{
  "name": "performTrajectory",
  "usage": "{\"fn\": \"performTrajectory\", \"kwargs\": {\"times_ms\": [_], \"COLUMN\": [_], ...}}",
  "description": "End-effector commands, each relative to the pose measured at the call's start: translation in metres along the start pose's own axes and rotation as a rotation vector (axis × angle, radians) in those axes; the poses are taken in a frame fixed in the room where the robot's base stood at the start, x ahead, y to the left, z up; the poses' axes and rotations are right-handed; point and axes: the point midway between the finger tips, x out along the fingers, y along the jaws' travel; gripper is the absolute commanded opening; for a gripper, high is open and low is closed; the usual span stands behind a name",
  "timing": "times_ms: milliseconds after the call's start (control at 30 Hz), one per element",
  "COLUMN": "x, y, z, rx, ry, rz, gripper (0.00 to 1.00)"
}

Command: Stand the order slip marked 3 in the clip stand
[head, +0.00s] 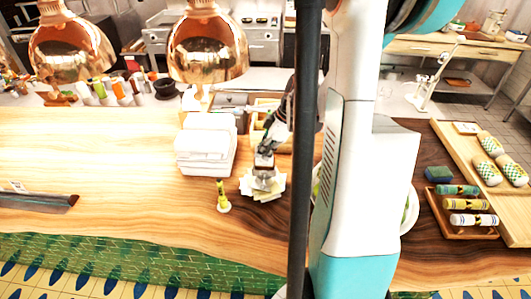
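A small fanned pile of pale paper slips (272,189) lies on the wooden counter near the middle; no number can be read on any slip. A greyish block-like thing (262,180) sits on top of the pile. My dark gripper (264,162) points down right above that thing, at or nearly at its top; its fingers are too small to tell open from shut. A small yellow-green upright thing (222,193) on a pale round base stands left of the pile; it may be the clip stand. A long dark rail (45,201) with a small white piece on it lies far left.
White stacked boxes (206,150) stand behind the pile, with a wooden box (262,108) to their right. Copper lamps (207,50) hang above. My arm hides part of a plate (411,212). Rolled cloths (472,219) lie on a tray at right. The counter's left middle is clear.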

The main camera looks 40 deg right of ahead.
Motion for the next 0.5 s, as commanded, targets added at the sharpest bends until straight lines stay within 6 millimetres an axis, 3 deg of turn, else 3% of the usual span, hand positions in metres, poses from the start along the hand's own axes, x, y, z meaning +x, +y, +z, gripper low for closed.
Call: {"fn": "performTrajectory", "kwargs": {"times_ms": [33,500], "x": [0.0155,0.0185], "y": [-0.0117,-0.0109], "z": [0.0127,0.0137], "rx": [0.001,0.002], "ry": [-0.026,-0.025], "rz": [-0.019,-0.019], "gripper": [0.0,0.0]}}
